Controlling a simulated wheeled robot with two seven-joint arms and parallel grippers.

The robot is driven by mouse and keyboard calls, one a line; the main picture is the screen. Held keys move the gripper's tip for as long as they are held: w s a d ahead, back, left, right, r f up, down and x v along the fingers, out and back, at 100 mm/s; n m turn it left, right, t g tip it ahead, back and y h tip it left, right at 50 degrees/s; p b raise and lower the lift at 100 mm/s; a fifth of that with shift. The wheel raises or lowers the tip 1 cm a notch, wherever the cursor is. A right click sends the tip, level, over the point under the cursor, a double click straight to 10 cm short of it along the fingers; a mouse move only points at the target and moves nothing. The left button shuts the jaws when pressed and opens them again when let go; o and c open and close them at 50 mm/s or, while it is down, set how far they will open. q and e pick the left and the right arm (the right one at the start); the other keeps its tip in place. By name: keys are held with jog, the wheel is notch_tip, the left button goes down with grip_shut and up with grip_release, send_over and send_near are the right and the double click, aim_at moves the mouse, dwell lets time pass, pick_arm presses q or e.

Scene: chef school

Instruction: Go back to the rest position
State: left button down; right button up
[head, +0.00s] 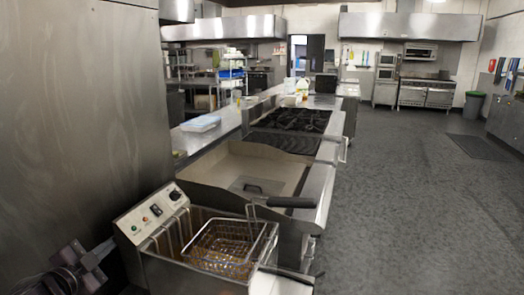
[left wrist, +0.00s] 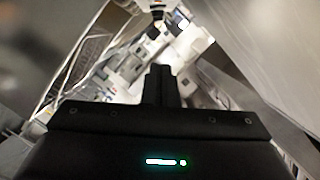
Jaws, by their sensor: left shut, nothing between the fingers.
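My left gripper (head: 92,262) shows at the lower left of the head view, low beside the tall steel panel and left of the fryer. It is dark and blurred there. In the left wrist view its two black fingers (left wrist: 160,84) are together, with nothing between them. It holds nothing and is apart from the fryer. My right gripper does not show in either view.
A fryer (head: 150,222) with a wire basket (head: 222,246) stands close in front, its black handle (head: 291,202) pointing right. A tall steel panel (head: 75,120) closes off the left. Behind are a steel basin and a stove (head: 293,119). Grey floor (head: 410,210) is clear at right.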

pick_arm(q)
jog(key=s+a+f+n+g+y, duration=0.15)
jog(key=a+f, duration=0.25)
jog(key=f, duration=0.6)
jog(key=s+a+f+n+g+y, duration=0.1)
jog(key=a+f+n+y, duration=0.2)
jog(key=f, duration=0.6)
jog(key=s+f+n+g, duration=0.2)
jog(key=s+f, duration=0.3)
jog(key=f, duration=0.6)
jog(key=s+f+n+g, duration=0.25)
jog(key=s+f, duration=0.35)
jog(key=f, duration=0.5)
jog(key=s+d+f+g, duration=0.2)
jog(key=s+d+f, duration=0.5)
jog(key=s, duration=0.4)
jog(key=s+d+f+g+h, duration=0.1)
jog(key=s+d+f+g, duration=0.2)
jog(key=s+d+f, duration=0.4)
jog(key=s+d+f+g+h, duration=0.1)
jog(key=s+d+f+g, duration=0.2)
jog(key=s+d+f, duration=0.4)
jog(key=s+f, duration=0.4)
jog(key=s, duration=0.6)
jog(key=shift+s+f+n, duration=0.15)
jog(key=shift+s+n, duration=0.05)
jog(key=shift+n, duration=0.2)
